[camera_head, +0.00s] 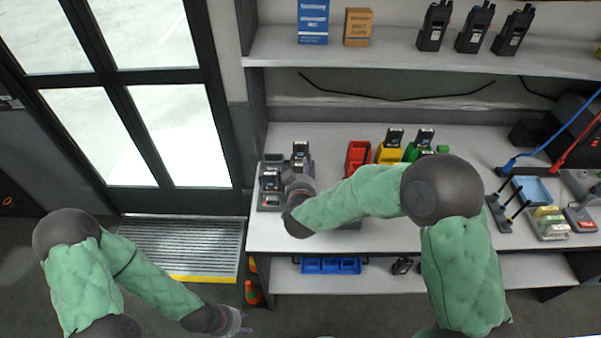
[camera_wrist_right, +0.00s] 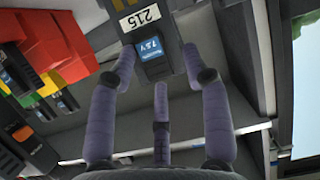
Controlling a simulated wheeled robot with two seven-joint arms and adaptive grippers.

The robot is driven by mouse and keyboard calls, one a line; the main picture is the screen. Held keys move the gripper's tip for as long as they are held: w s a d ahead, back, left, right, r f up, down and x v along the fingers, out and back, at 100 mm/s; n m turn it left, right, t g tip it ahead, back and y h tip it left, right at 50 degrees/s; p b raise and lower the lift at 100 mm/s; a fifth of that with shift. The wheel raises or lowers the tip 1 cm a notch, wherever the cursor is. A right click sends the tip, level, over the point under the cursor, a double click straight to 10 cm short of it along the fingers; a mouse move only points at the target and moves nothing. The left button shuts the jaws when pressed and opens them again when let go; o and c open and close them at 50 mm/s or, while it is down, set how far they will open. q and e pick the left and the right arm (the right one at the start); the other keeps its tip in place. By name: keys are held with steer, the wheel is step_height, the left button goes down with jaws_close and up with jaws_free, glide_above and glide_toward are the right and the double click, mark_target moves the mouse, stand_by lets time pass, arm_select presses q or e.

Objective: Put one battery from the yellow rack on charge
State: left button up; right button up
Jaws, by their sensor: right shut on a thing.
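My right gripper (camera_head: 298,188) is over the left end of the counter, at a dark charger (camera_head: 270,204). In the right wrist view its fingers (camera_wrist_right: 160,85) are closed around a dark battery (camera_wrist_right: 155,68) with a blue label and a white "215" tag. Whether this battery is seated in the charger is hidden in the head view. Other dark units with pale-blue labels (camera_head: 269,179) stand at the charger. The yellow rack (camera_head: 387,156) holds a dark battery (camera_head: 394,137). My left gripper (camera_head: 236,324) is low over the floor, away from the counter; its finger opening is unclear.
A red rack (camera_head: 357,158) and a green rack (camera_head: 413,152) flank the yellow one. Radios (camera_head: 434,27) and boxes (camera_head: 313,22) stand on the shelf above. A blue tray (camera_head: 535,190) lies at right. A blue bin (camera_head: 330,266) is below the counter.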

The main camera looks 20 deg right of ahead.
steer(key=shift+f+b, duration=1.05)
steer(key=shift+f, duration=0.15)
steer(key=shift+f+b, duration=0.3)
steer(key=shift+f, duration=0.3)
steer(key=shift+f, duration=0.2)
steer(key=o, duration=1.4)
steer(key=shift+a, duration=0.1)
steer(key=v, duration=1.2)
